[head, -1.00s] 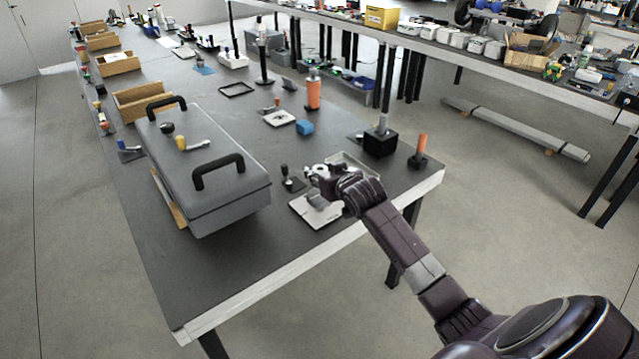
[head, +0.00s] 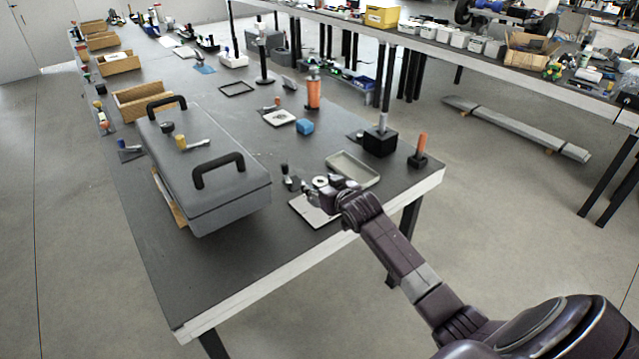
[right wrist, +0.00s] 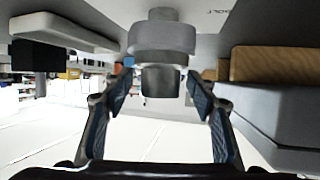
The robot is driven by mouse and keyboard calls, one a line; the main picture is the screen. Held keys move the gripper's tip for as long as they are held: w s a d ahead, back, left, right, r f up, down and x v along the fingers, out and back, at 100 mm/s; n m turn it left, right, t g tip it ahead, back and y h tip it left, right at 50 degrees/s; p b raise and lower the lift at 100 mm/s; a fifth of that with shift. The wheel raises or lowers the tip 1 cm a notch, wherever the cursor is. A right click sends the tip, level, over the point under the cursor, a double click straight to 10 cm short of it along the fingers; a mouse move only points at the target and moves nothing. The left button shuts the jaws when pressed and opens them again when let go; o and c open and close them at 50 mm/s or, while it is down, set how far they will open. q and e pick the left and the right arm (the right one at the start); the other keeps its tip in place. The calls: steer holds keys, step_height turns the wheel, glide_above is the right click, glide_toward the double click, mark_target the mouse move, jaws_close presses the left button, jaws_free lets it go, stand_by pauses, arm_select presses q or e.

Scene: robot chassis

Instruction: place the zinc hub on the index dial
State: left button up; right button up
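The zinc hub (head: 320,181) shows as a small light ring at the left end of my right gripper (head: 332,186). The right wrist view is upside down. There the hub (right wrist: 161,80) is a grey stepped cylinder, in line with a wider grey disc. My right gripper (right wrist: 160,88) has its fingers spread on both sides, with a visible gap at each side of the hub. A pale square plate (head: 308,212) lies beneath on the table. I cannot clearly separate the index dial from the hub stack. My left gripper is not in view.
A shallow grey-green tray (head: 352,168) lies just behind my right gripper. A dark knobbed piece (head: 287,180) stands to its left, then a large grey toolbox (head: 205,165). A black block with a rod (head: 380,142) and an orange-handled tool (head: 420,150) stand at the right edge.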

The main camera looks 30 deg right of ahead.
steer(key=shift+r, duration=0.25)
steer(key=v, duration=1.2)
steer(key=shift+f, duration=0.15)
